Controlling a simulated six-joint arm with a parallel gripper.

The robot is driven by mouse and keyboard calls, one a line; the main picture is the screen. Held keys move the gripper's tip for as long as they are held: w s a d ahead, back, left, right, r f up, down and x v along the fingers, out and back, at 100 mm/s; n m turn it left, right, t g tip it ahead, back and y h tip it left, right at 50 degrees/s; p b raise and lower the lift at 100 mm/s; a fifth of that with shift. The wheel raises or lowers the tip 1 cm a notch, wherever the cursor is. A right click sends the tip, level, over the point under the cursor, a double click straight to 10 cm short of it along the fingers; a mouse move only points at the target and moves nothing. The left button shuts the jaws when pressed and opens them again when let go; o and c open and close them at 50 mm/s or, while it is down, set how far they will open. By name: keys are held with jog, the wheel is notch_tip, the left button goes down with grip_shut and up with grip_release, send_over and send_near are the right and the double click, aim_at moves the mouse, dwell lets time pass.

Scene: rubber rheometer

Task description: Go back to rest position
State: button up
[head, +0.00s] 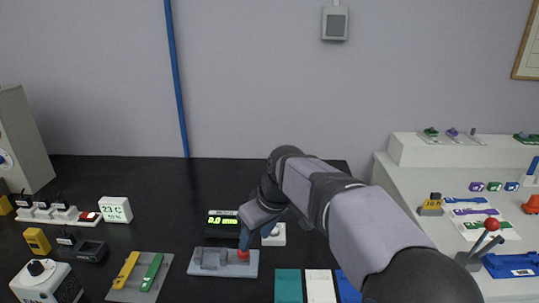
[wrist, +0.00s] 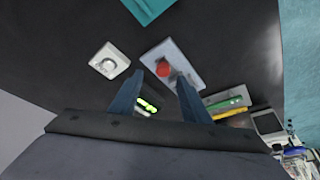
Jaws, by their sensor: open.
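My gripper (head: 246,236) is low over the black bench, next to a grey fixture (head: 212,261) with a red knob (head: 243,254). In the wrist view its two blue fingers (wrist: 158,90) are apart, with nothing held between them. The red knob (wrist: 163,69) shows just beyond the fingertips, on the grey plate. I cannot tell whether a finger touches the fixture. My arm reaches in from the lower right and hides part of the bench.
A display reading 0.0 mm (head: 222,219) stands behind the fixture, and a white dial box (head: 274,236) is right of it. Green and yellow pieces lie on a tray (head: 126,294) at left. A white stepped stand (head: 402,150) with a red-ball lever (head: 491,224) is at right.

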jog(key=s+d+m+g+h+p, duration=0.3)
jog(key=s+d+m+p, duration=0.5)
jog(key=s+d+p, duration=0.7)
jog(key=s+d, duration=0.5)
jog(key=s, duration=0.3)
jog(key=shift+f+m+p, duration=0.15)
jog(key=shift+m+p, duration=0.25)
